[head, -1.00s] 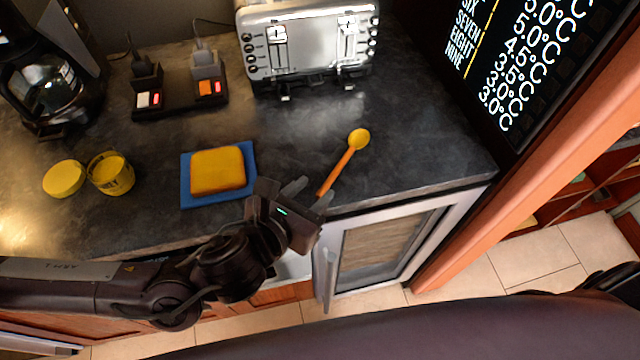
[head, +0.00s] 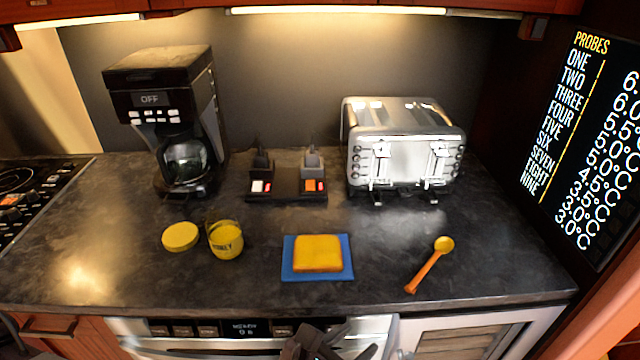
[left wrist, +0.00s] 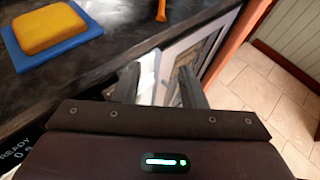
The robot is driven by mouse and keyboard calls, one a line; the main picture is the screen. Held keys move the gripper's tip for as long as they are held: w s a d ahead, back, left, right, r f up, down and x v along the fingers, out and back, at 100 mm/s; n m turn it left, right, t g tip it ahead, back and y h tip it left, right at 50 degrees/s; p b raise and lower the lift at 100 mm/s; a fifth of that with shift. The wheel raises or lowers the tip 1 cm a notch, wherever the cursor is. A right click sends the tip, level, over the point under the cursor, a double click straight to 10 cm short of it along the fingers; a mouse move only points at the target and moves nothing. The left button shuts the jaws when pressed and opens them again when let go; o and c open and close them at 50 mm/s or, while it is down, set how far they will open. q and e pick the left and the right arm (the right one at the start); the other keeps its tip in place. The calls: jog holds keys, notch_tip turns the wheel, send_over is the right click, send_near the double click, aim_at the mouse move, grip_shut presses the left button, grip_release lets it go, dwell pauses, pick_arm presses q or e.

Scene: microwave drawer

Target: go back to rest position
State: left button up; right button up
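My left gripper (head: 350,348) is at the bottom edge of the head view, in front of the counter front and mostly cut off. In the left wrist view its two dark fingers (left wrist: 160,88) stand apart with nothing held between them. Behind them are a pale surface and the glass-fronted cabinet (left wrist: 190,50). The microwave drawer front (head: 265,328) with its lit display is below the counter edge, just left of the gripper. My right gripper is in neither view.
On the counter (head: 120,280) are a yellow sponge-like block on a blue mat (head: 318,275), an orange-handled spoon (head: 428,266), a yellow tin (head: 226,240) with its lid (head: 181,237), a coffee maker (head: 172,125) and a toaster (head: 402,150). A probe display (head: 585,145) stands at right.

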pick_arm(q)
jog(key=d+r+n, duration=0.4)
jog(key=r+n, duration=0.2)
jog(key=n, duration=0.8)
jog(key=w+a+f+n+g+y, duration=0.1)
jog(key=a+f+n+y, duration=0.2)
jog(key=a+n, duration=0.5)
jog(key=w+a+f+n+g+y, duration=0.1)
jog(key=w+a+f+n+y, duration=0.15)
jog(key=a+n, duration=0.55)
jog(key=s+a+f+n+g+y, duration=0.35)
jog(key=s+a+f+n, duration=0.55)
jog(key=a+f+n, duration=0.3)
notch_tip(320, 180, down, 30)
jog(key=s+g, duration=0.2)
jog(key=s+a+f, duration=0.2)
jog(key=s+f, duration=0.6)
jog(key=s, duration=0.1)
jog(key=s+a+f+g, duration=0.1)
jog(key=s+f, duration=0.7)
jog(key=s, duration=0.2)
jog(key=shift+a+f, duration=0.25)
jog(key=shift+a, duration=0.1)
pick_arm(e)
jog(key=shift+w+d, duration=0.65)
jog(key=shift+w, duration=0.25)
